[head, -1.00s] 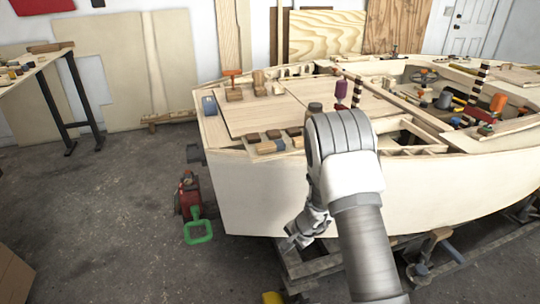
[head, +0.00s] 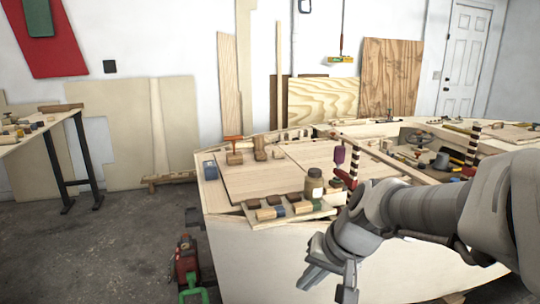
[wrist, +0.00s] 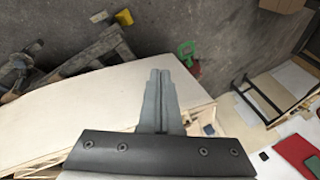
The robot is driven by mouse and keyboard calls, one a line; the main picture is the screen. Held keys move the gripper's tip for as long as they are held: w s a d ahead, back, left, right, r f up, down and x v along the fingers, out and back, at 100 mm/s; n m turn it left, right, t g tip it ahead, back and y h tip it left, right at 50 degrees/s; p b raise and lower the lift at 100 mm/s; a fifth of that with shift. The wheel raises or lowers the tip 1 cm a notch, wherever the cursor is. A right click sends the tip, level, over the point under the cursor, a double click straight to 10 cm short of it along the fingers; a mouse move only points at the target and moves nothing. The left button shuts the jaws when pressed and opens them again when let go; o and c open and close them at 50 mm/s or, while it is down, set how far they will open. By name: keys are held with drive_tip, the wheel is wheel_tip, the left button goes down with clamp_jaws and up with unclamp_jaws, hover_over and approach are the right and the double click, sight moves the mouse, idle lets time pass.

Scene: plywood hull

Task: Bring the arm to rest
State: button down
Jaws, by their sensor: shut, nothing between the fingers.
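My gripper (head: 328,280) hangs in front of the near side of the plywood hull (head: 260,262), low in the head view. My arm reaches in from the right edge of that view, bent down at the wrist. In the wrist view my gripper (wrist: 161,78) has its two fingers side by side, shut and empty. The pale hull panel (wrist: 85,105) and the grey floor lie beyond the fingertips there.
On the hull deck stand a jar (head: 314,186), several wooden blocks, a purple-handled tool (head: 340,152) and a striped post (head: 355,165). A red machine with a green handle (head: 188,268) is on the floor at left. A workbench (head: 40,130) stands far left, with open floor between.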

drive_tip(key=s+d+r+n+t+h, duration=0.1)
drive_tip(key=s+d+r+h, duration=0.15)
drive_tip(key=s, duration=0.35)
drive_tip(key=s+d+r+n+t+h, duration=0.1)
drive_tip(key=s+d+r, duration=0.1)
drive_tip(key=s+d, duration=0.35)
wheel_tip(320, 180, up, 22)
drive_tip(key=s+a+p, duration=0.1)
drive_tip(key=p, duration=2.1)
drive_tip(key=shift+s+r, duration=0.15)
drive_tip(key=shift+s, duration=0.15)
drive_tip(key=shift+w+d, duration=0.1)
